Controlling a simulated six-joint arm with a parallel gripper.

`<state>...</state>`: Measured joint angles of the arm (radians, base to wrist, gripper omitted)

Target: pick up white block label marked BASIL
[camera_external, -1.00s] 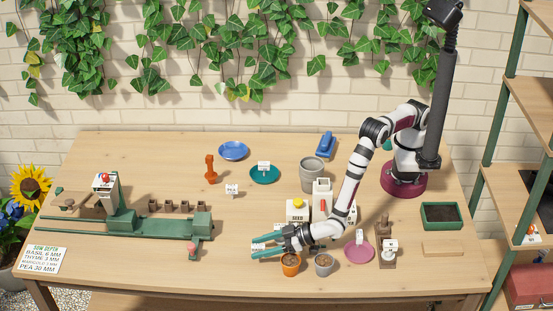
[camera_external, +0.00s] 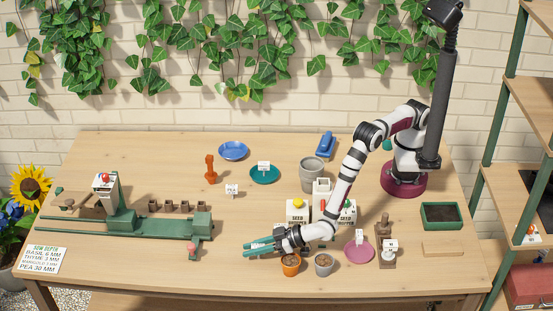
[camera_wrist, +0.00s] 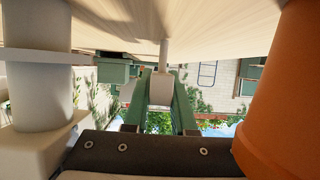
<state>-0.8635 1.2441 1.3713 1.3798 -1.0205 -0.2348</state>
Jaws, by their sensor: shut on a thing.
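A white block label (camera_wrist: 160,88) on a thin pale stem sits between my gripper's green fingers (camera_wrist: 160,110) in the wrist view, close to the tabletop. My gripper (camera_external: 250,246) is shut on it, low over the front middle of the table. In the external view the fingers mostly hide the label, and I cannot read its lettering.
An orange pot (camera_external: 290,265) stands right beside my gripper, also large at right in the wrist view (camera_wrist: 285,100). A grey pot (camera_external: 323,266) and pink saucer (camera_external: 361,254) lie further right. White seed hoppers (camera_external: 298,213) stand behind.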

